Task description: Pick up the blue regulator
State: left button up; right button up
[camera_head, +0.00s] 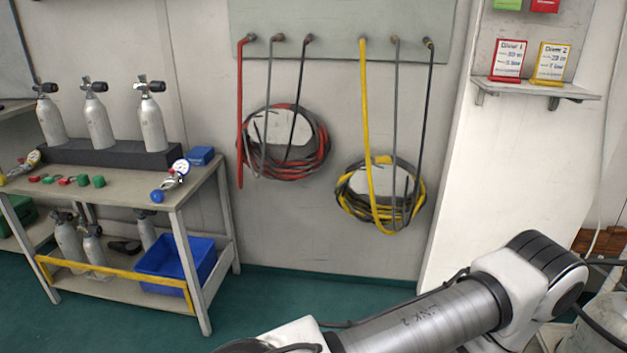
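The blue regulator (170,182) lies near the right front corner of the grey bench (140,195) at the left. It has a blue knob at its lower end and a round white-faced gauge at its upper end. A second regulator with a yellow part (22,167) lies at the bench's far left, partly cut by the picture edge. My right arm crosses the lower right, far from the bench. Its gripper is out of the picture, and my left gripper is not in view.
Several grey cylinders (97,122) stand in a dark rack behind the regulators. Small green and red fittings (82,180) lie left of the blue regulator, and a blue box (201,156) sits behind it. A blue bin (175,262) is on the lower shelf. Green floor lies open before the bench.

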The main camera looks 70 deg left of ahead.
aim_at(182, 167)
jog(key=u, duration=3.15)
